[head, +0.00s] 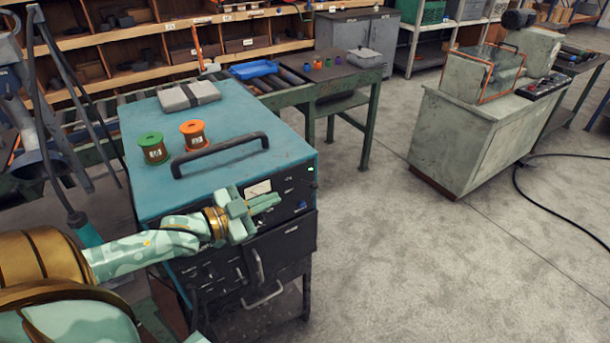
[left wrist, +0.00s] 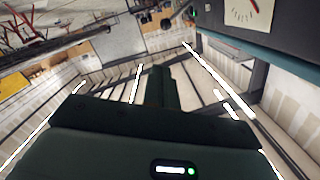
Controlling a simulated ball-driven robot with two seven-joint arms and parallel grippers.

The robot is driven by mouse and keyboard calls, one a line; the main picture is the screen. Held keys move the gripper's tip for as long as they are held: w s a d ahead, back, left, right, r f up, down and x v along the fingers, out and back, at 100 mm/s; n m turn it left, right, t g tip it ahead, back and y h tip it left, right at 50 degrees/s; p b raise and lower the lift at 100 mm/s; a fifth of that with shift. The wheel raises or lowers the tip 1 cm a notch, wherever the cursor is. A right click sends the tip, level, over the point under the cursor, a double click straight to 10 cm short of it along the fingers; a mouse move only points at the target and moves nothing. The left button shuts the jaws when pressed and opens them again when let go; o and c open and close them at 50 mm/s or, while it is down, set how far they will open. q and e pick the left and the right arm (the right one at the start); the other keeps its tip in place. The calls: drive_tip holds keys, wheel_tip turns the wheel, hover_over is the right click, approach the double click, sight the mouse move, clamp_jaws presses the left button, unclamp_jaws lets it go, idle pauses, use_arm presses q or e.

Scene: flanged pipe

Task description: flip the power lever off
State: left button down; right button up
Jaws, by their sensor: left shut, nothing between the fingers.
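The blue-topped power cabinet (head: 235,112) stands in the left half of the head view, with a dark front panel (head: 292,238). A pale dial meter (head: 258,189) is on that panel; it also shows at the top right of the left wrist view (left wrist: 240,12). A small green light (head: 311,169) glows at the panel's upper right. My left gripper (head: 270,202) is shut and empty in front of the upper panel, just below the meter. Its closed fingers show in the left wrist view (left wrist: 162,85). I cannot make out the power lever; the gripper covers part of the panel.
Green-topped and orange-topped spools (head: 195,134), a grey case (head: 188,95) and a black handle (head: 220,155) are on the cabinet top. Lower handles (head: 264,294) stick out from the front. A grey machine (head: 485,120) stands right. The floor between is clear.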

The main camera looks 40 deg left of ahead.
use_arm(q)
drive_tip(key=shift+d+r+h, duration=0.15)
drive_tip(key=shift+d+r, duration=0.05)
drive_tip(key=shift+r, duration=0.3)
drive_tip(key=shift+d+r+h, duration=0.15)
drive_tip(key=shift+r, duration=0.35)
drive_tip(key=w+d+f+b, duration=0.2)
drive_tip(key=w+f, duration=0.2)
drive_tip(key=w, duration=0.7)
drive_tip(key=shift+s+d+m, duration=0.1)
drive_tip(key=shift+m, duration=0.2)
drive_tip(key=shift+d+f, duration=0.1)
drive_tip(key=shift+f, duration=0.1)
